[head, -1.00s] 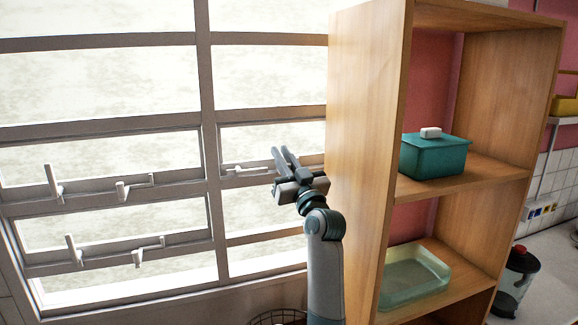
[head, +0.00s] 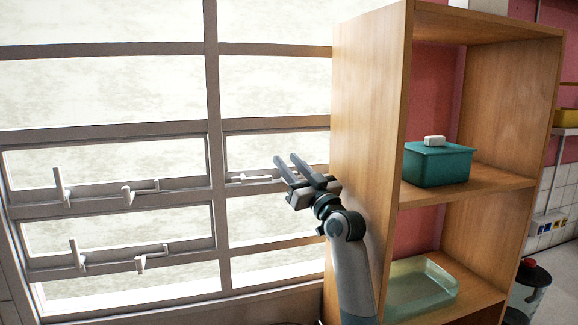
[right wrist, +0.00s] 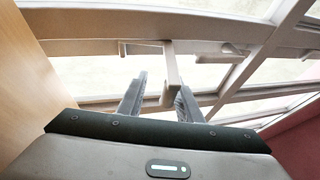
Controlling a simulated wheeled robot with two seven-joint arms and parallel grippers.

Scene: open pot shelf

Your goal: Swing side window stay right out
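The window (head: 214,150) has grey frames. A pale stay (head: 250,178) lies along the lower rail of its right-hand pane. My right gripper (head: 287,160) is just right of this stay in the head view, fingers apart and pointing up and left. The right wrist view shows the open fingers (right wrist: 163,82) with a pale bar (right wrist: 171,68) in the gap between them in the picture; I cannot tell whether they touch it. Further left are an upper stay with a lever (head: 62,188) and a lower one (head: 78,256). My left gripper is out of view.
A tall wooden shelf (head: 372,90) stands close to the right of my right arm. It holds a teal lidded box (head: 438,165) and a clear green dish (head: 420,288). A pink wall shows behind it. The space before the left panes is clear.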

